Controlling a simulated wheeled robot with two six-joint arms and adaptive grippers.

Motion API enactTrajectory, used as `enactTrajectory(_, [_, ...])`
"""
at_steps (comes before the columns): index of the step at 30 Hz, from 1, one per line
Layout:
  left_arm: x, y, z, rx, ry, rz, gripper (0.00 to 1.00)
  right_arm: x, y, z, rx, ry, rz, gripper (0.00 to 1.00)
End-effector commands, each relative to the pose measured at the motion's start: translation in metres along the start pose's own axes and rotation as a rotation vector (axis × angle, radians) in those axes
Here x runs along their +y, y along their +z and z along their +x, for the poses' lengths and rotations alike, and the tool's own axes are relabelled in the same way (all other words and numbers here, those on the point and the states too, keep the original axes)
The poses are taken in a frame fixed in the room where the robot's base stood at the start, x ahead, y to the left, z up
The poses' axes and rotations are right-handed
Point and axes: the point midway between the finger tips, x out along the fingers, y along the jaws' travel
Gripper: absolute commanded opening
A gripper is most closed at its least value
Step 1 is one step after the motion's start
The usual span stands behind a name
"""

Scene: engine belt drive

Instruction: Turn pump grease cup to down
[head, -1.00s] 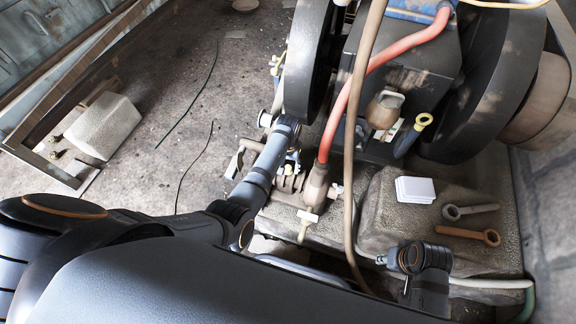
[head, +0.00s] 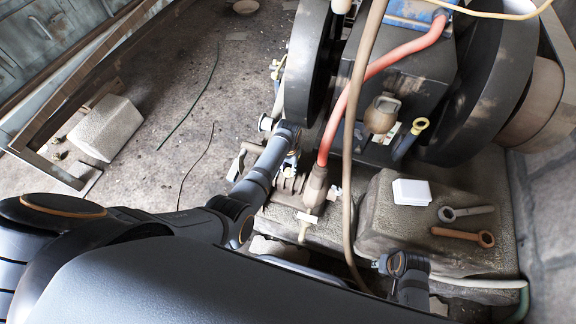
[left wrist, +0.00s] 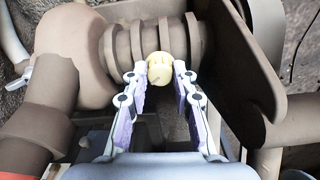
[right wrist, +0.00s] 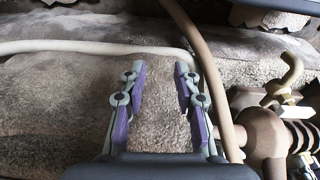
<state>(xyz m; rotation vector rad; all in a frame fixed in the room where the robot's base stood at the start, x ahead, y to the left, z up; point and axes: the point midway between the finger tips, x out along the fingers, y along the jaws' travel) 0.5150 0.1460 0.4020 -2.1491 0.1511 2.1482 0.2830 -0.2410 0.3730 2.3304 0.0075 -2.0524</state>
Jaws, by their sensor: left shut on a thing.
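The pump (left wrist: 190,35) is a brown ribbed body with a round bulb at its left in the left wrist view. A small yellow cup (left wrist: 159,70), which looks like the pump grease cup, sits on it. My left gripper (left wrist: 160,78) is shut on this cup, one finger on each side. In the head view my left gripper (head: 291,160) reaches down at the pump beside the black flywheel, and the cup is hard to make out. My right gripper (right wrist: 160,72) is open and empty over rough stone.
A red hose (head: 345,100) and a tan hose (head: 355,125) hang close to the pump. A white box (head: 411,192) and two wrenches (head: 466,212) (head: 463,236) lie on the stone block at right. A pale hose (right wrist: 80,46) crosses the right wrist view.

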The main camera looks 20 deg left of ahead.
Motion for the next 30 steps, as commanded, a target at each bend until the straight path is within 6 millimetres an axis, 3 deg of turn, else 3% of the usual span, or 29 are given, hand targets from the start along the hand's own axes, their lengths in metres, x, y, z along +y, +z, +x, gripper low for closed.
enactTrajectory(6, [0.000, 0.001, -0.005, -0.003, 0.000, 0.199, 0.00, 0.014, 0.026, 0.050, 0.003, 0.028, 0.003, 0.31])
enactTrajectory(15, [0.000, 0.000, -0.003, -0.002, 0.000, 0.486, 0.00, 0.027, 0.065, 0.092, 0.014, 0.050, 0.000, 0.31])
enactTrajectory(30, [0.000, 0.000, -0.002, 0.000, 0.000, 0.960, 0.00, 0.030, 0.096, 0.101, 0.008, 0.053, -0.001, 0.31])
